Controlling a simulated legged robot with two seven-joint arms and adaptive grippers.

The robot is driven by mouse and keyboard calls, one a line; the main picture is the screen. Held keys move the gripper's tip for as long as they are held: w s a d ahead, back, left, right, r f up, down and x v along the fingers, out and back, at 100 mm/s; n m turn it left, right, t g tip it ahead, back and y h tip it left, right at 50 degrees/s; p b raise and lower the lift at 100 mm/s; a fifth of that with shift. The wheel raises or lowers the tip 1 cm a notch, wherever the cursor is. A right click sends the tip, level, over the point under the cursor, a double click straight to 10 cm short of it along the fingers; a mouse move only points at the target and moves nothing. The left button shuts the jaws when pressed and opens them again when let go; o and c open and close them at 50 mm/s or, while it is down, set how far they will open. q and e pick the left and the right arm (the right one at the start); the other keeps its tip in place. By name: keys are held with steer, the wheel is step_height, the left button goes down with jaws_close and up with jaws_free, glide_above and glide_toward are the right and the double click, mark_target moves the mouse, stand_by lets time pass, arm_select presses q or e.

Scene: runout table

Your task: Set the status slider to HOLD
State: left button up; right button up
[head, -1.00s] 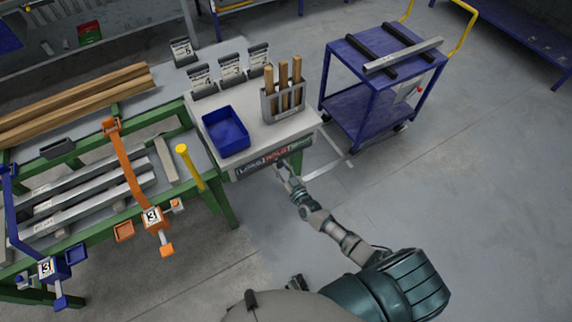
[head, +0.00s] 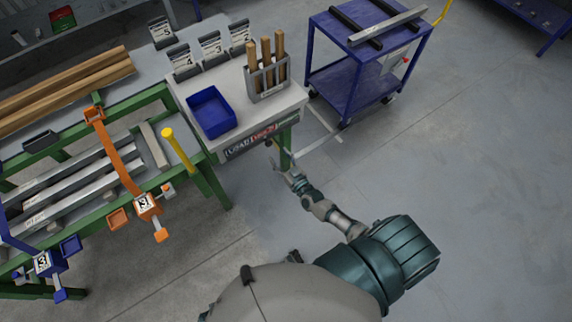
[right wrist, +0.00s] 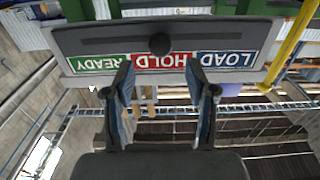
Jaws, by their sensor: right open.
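The status slider panel (head: 256,139) is on the front edge of the grey worktop, with LOAD, HOLD and READY labels. In the right wrist view the panel (right wrist: 160,48) appears upside down, with green READY left, red HOLD middle and blue LOAD right. Its dark round knob (right wrist: 159,43) is at the red HOLD section. My right gripper (head: 280,168) is just in front of and below the panel, apart from it. In the right wrist view its two fingers (right wrist: 161,72) are open and empty, on either side below the knob. My left gripper is not in view.
A blue bin (head: 211,112) and a holder with wooden handles (head: 267,76) stand on the worktop above the panel. A yellow-topped post (head: 178,150) stands left of the panel. A blue cart (head: 368,60) is at right. Floor to the right is clear.

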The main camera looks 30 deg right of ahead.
steer(key=s, duration=0.5)
steer(key=shift+s+d, duration=0.2)
steer(key=shift+d, duration=0.05)
steer(key=s+a+f+n+g+y, duration=0.15)
steer(key=s+f+g, duration=0.3)
steer(key=f, duration=0.45)
steer(key=s+a+f+g, duration=0.3)
steer(key=s+f, duration=0.2)
steer(key=f, duration=0.4)
steer(key=s+f+g+h, duration=0.1)
steer(key=s+f+g, duration=0.3)
steer(key=s, duration=0.6)
steer(key=s+f+g+h, duration=0.1)
steer(key=s+f+g, duration=0.4)
steer(key=s+f, duration=0.4)
steer(key=shift+s, duration=0.5)
steer(key=shift+f+h, duration=0.1)
steer(key=shift+h, duration=0.15)
